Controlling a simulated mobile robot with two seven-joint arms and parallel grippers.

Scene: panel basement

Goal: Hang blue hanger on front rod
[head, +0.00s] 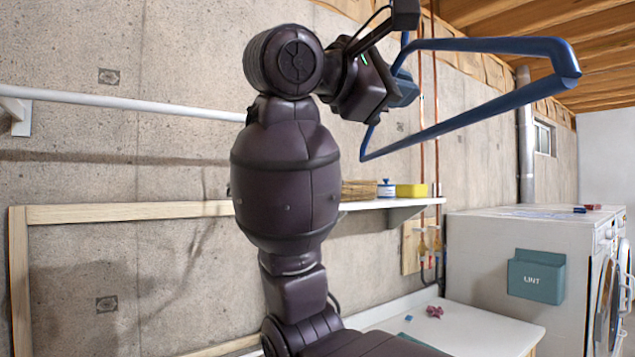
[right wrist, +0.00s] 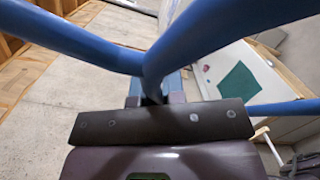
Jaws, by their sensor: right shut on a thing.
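The blue hanger (head: 490,45) is held high at the upper right of the head view. Its thick blue bars also cross the right wrist view (right wrist: 225,38). My right gripper (head: 403,90) is shut on the hanger at its left end. In the right wrist view the gripper (right wrist: 160,92) shows where the blue bars meet. The hanger's hook cannot be made out clearly. A white rod (head: 120,103) runs along the concrete wall at the left, apart from the hanger. My right arm hides the rod's right end. I cannot tell whether it is the front rod. My left gripper is not in view.
A wall shelf (head: 385,204) holds a yellow box (head: 411,190) and a small blue-white container (head: 386,188). Copper pipes run up the wall behind the hanger. A washer (head: 480,265) with a lint bin (head: 537,275) stands right. A white table (head: 470,330) lies below.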

